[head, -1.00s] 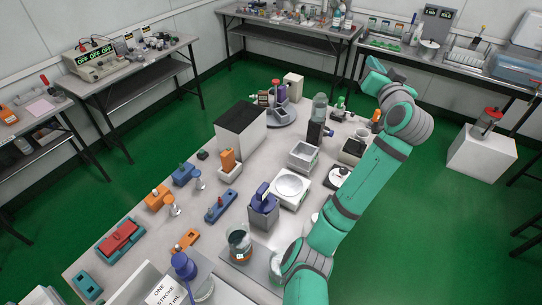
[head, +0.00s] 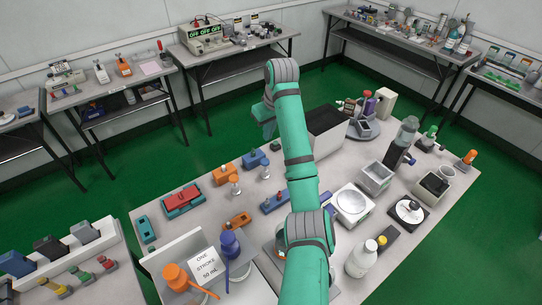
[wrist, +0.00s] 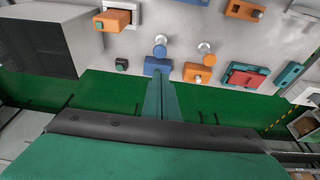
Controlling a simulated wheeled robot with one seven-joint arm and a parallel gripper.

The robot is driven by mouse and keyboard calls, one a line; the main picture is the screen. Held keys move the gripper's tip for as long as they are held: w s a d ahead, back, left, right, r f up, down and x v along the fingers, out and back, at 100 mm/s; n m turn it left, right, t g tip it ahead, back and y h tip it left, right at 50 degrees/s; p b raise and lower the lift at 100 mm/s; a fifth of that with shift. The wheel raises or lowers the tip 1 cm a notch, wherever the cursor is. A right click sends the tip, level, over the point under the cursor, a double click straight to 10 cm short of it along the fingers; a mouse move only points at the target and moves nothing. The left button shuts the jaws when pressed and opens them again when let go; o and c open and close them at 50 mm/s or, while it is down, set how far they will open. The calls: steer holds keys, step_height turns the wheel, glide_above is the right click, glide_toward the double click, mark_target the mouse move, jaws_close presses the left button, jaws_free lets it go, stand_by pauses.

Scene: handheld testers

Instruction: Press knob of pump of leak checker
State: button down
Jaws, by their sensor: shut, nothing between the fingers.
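Two small testers stand near the table's far left edge. One is blue (head: 255,160), with a grey-topped upright piece (head: 264,172) beside it. The other is orange (head: 223,174), with a similar upright piece (head: 235,187). I cannot tell which is the leak checker. The wrist view shows the blue tester (wrist: 157,66) and its round-topped piece (wrist: 160,46), and the orange tester (wrist: 197,73) and its piece (wrist: 206,50). My gripper (wrist: 160,78) is shut and empty, its tips lined up with the blue tester in that view. In the head view my gripper (head: 268,127) is beyond the table's far edge.
A black-topped white box (head: 325,130) stands right of the testers. A red case (head: 182,200) lies to their left. A blue device (head: 275,203) and an orange one (head: 237,222) lie nearer. Green floor (head: 160,135) is open beyond the table.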

glide_above(266, 162)
step_height(266, 162, down, 12)
steer(key=shift+a+r, duration=0.1)
steer(key=shift+f, duration=0.95)
steer(key=shift+f, duration=1.85)
steer(key=shift+s, duration=0.1)
